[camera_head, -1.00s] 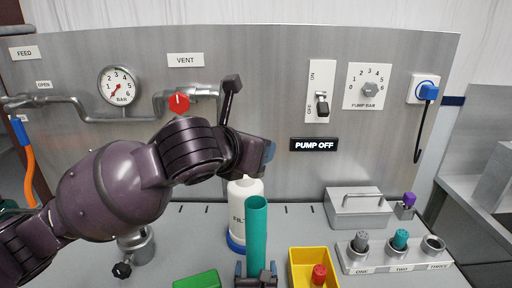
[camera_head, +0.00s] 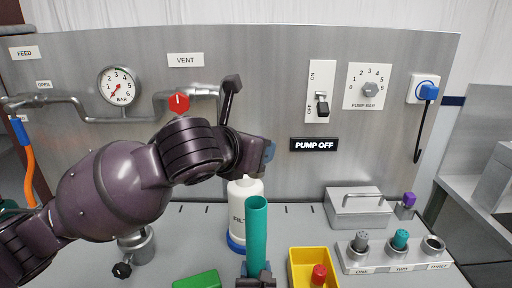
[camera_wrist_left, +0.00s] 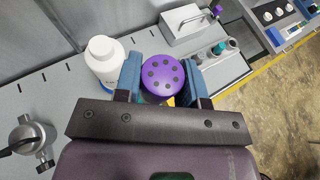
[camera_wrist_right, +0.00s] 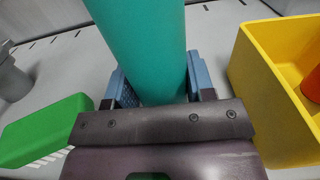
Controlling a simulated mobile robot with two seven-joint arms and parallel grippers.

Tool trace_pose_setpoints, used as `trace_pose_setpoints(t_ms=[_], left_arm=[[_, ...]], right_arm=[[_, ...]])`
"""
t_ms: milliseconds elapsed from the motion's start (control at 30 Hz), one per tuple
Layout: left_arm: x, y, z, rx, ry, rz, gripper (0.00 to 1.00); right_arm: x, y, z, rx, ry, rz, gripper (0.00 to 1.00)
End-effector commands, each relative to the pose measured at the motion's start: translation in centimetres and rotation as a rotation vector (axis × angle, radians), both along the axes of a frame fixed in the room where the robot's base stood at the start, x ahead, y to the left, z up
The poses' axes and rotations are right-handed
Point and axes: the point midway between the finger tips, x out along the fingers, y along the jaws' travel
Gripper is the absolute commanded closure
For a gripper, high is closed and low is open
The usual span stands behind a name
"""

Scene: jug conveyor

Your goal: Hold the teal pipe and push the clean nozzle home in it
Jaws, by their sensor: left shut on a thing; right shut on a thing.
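The teal pipe (camera_head: 257,240) stands upright with its open top facing up, near the middle of the head view. My right gripper (camera_head: 255,277) is shut on its lower part; the right wrist view shows the pipe (camera_wrist_right: 145,45) between the fingers. A purple nozzle (camera_wrist_left: 163,75) with several dark holes in its round face is held between the fingers of my left gripper (camera_wrist_left: 163,88). In the head view my left gripper (camera_head: 268,153) is above the pipe's top, apart from it, and the nozzle is hidden there.
A yellow bin (camera_head: 294,272) with a red piece stands right of the pipe, a green block (camera_head: 197,280) left. A white bottle (camera_head: 238,213) is behind. The rack (camera_head: 378,264) holds a grey and a teal nozzle; place THREE is empty. A metal box (camera_head: 357,210) stands behind it.

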Motion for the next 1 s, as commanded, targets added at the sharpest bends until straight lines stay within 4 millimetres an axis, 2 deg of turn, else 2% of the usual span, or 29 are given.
trace_pose_setpoints(t_ms=[467, 1000], left_arm=[[0.0, 0.0, -0.4, 0.0, 0.0, 0.0, 0.89], [0.0, 0.0, -4.4, 0.0, 0.0, 0.001, 0.89]], right_arm=[[0.0, 0.0, -0.2, 0.0, 0.001, 0.0, 1.0], [-0.1, 0.0, -0.3, -0.001, 0.004, 0.0, 1.0]])
